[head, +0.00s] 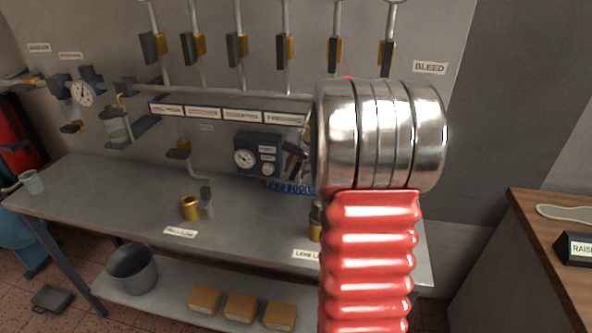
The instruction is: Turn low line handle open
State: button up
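A label (307,255) on the front edge of the bench, partly covered by my arm, seems to begin "LOW LI". Just above it, a brass fitting (315,233) with a dark upper part stands on the bench, mostly hidden behind my arm. This looks like the low line valve, but I cannot tell how its handle is turned. My red ribbed arm with its shiny metal joint fills the middle right of the view. My gripper does not show clearly.
A similar brass valve (190,207) with a grey handle stands farther left on the grey bench (110,190). A gauge box (257,153) and a blue coiled hose (288,187) are at the back. Pipes with several valves line the wall. A wooden table (545,240) stands at right.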

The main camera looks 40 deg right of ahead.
jog(key=shift+w+f, duration=0.25)
jog(key=shift+f, duration=0.2)
jog(key=shift+c, duration=0.6)
grip_shut()
